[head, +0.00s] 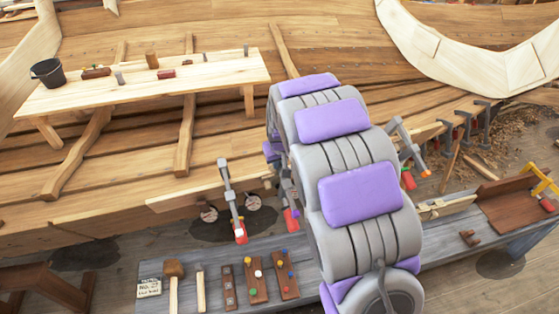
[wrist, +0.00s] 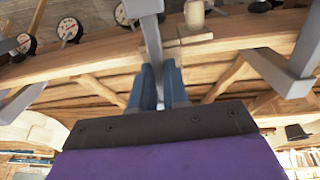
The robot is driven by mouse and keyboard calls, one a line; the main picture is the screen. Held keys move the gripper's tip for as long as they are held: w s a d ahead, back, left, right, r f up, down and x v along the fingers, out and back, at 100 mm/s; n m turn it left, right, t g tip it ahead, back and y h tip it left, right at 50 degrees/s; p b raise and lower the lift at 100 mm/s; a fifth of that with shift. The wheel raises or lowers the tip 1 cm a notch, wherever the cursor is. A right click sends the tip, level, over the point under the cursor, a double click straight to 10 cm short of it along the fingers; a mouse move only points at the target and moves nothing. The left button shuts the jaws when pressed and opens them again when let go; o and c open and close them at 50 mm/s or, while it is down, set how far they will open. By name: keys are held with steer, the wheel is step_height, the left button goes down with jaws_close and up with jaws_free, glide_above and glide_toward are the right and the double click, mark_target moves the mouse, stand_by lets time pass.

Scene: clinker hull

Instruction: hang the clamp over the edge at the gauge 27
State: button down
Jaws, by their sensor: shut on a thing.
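My gripper (wrist: 160,88) has its two blue-grey fingers shut on a grey metal clamp (wrist: 150,42) in the wrist view. The clamp's bar runs up in front of the wooden plank edge (wrist: 100,52); I cannot tell whether it touches or straddles it. In the head view my arm hides the gripper; a clamp with a red handle (head: 291,219) shows just left of the arm.
Another clamp (head: 228,192) hangs on the plank left of the arm, and one (head: 404,145) stands to its right. Several more clamps (head: 466,125) are farther right. A grey bench (head: 215,270) with tools and peg boards (head: 255,280) lies in front. A pale table (head: 135,85) stands behind.

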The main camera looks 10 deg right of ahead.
steer(key=shift+s+d, duration=0.15)
steer(key=shift+s, duration=0.15)
stand_by(0.5)
steer(key=c, duration=1.1)
jaws_free()
steer(key=shift+f, duration=0.1)
steer(key=shift+o, duration=0.2)
steer(key=shift+s, duration=0.1)
steer(key=p+v, duration=0.2)
steer(key=v, duration=1.5)
steer(key=s+f+g, duration=0.1)
steer(key=s+g, duration=0.1)
steer(key=s, duration=1.6)
steer(key=s+f+m+g, duration=0.1)
steer(key=s+f+g, duration=0.1)
steer(key=s, duration=1.7)
steer(key=shift+s+a+g, duration=0.25)
steer(key=shift+s+g, duration=0.05)
steer(key=shift+g, duration=0.5)
